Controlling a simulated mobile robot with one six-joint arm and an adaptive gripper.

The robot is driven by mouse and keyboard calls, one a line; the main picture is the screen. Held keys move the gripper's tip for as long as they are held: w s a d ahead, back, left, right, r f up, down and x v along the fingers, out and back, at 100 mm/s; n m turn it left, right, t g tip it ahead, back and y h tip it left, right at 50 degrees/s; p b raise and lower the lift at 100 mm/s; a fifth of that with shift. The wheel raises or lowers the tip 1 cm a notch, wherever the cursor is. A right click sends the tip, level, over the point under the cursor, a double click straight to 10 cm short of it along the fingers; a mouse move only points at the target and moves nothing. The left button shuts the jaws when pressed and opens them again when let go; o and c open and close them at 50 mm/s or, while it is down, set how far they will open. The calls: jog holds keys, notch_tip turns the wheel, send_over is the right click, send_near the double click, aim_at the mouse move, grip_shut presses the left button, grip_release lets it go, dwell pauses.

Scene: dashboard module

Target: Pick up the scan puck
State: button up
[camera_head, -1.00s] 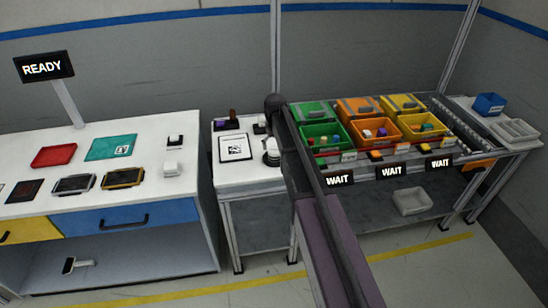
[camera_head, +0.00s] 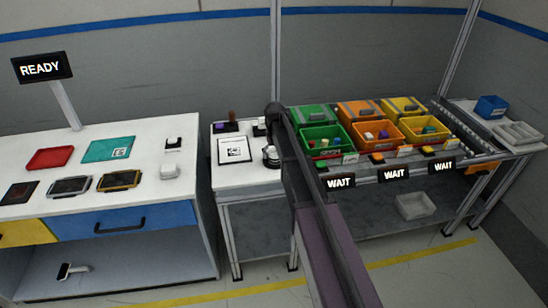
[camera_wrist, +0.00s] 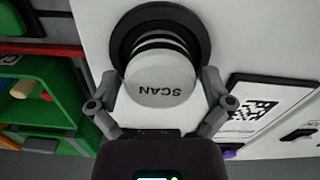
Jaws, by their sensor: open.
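The scan puck (camera_wrist: 160,82) is a white round puck with "SCAN" on its top, upside down in the wrist view. It sits in a dark round base (camera_wrist: 203,36) on the white table. My gripper (camera_wrist: 158,88) is open, with one finger on each side of the puck. The fingers look close to its sides; I cannot tell if they touch it. In the head view the puck (camera_head: 270,157) shows beside my arm at the small middle table's right edge, partly hidden. My gripper is not clearly visible there.
A white sheet with a printed code (camera_head: 234,149) lies left of the puck, on the small table. Dark holders with small items (camera_head: 227,125) stand behind it. Green bins (camera_head: 325,138) stand close on the right. The left bench (camera_head: 140,160) carries trays and devices.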

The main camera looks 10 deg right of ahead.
aim_at(275, 152)
jog(key=c, duration=1)
jog(key=shift+r, duration=0.1)
jog(key=shift+c, duration=0.2)
notch_tip(275, 152, up, 4)
jog(key=p, duration=0.4)
jog(key=shift+s, duration=0.1)
jog(key=s+d+p, duration=0.1)
jog(key=s+d, duration=0.2)
jog(key=s, duration=1.2)
jog(key=shift+s+d+r, duration=0.2)
jog(key=shift+d+r, duration=0.15)
jog(key=shift+r, duration=0.05)
jog(key=shift+s, duration=0.15)
